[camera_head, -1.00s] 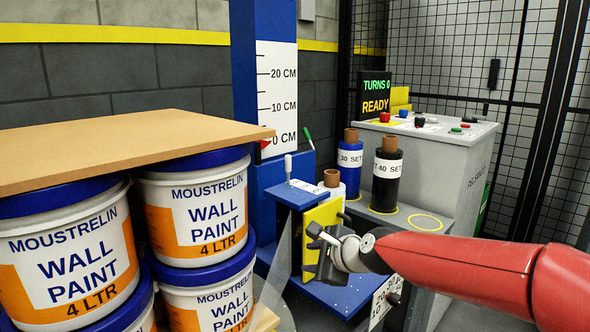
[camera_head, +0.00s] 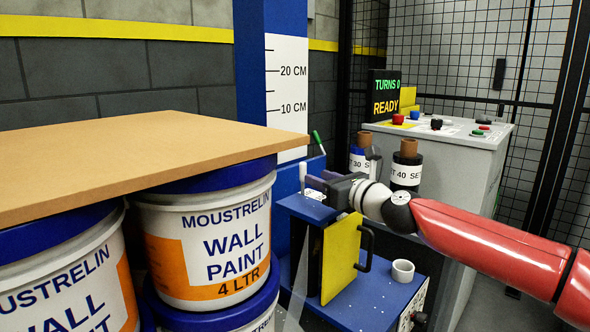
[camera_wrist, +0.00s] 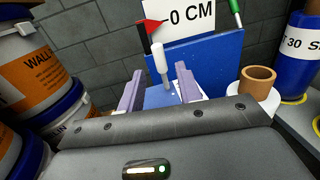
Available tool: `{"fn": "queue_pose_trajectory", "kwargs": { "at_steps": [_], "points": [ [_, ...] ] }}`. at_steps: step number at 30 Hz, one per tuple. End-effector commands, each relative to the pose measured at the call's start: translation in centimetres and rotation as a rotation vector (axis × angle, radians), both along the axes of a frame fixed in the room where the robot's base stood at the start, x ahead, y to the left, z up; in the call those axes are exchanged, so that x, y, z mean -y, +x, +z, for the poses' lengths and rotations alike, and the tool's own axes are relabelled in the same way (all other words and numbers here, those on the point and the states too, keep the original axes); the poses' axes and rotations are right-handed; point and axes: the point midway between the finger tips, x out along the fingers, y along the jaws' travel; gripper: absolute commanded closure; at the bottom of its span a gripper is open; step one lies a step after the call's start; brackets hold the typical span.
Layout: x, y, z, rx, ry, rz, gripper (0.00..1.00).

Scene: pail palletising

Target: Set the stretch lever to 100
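A white-handled lever (camera_head: 303,172) stands upright on top of the blue film carriage (camera_head: 300,208). In the wrist view the white lever (camera_wrist: 158,62) shows ahead, in the gap between the two fingers. My gripper (camera_head: 324,184) is level with the carriage top, beside the lever and pointing left towards it. In the wrist view the fingers (camera_wrist: 160,88) are apart, with the lever standing between their tips in the picture; I see no contact. The markings at the lever's base are hidden, so its setting cannot be read.
A wooden board (camera_head: 130,145) on paint pails (camera_head: 215,240) stands close at left. A yellow plate (camera_head: 341,255) hangs below my gripper. A green-handled lever (camera_head: 318,142) is behind. Film rolls (camera_head: 406,172) and a grey console (camera_head: 455,150) stand right; its display (camera_head: 386,95) reads TURNS 0, READY.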

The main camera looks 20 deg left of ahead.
Motion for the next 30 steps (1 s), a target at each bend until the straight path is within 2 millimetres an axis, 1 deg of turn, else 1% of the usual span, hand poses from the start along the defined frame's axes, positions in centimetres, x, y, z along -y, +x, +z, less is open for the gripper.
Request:
{"fn": "queue_pose_trajectory", "kwargs": {
  "at_steps": [9, 13, 18, 26, 30],
  "points": [
    [-4.1, 2.3, 0.1, 0.001, -0.002, 0.003, 0.65],
    [-5.3, 3.1, 0.1, 0.002, -0.001, 0.002, 0.65],
    [-6.1, 3.7, 0.0, 0.002, -0.002, 0.000, 0.65],
    [-6.2, 3.7, -0.1, 0.002, -0.003, 0.000, 0.65],
    [-6.2, 3.7, -0.1, 0.002, -0.003, 0.000, 0.82]
  ]
}}
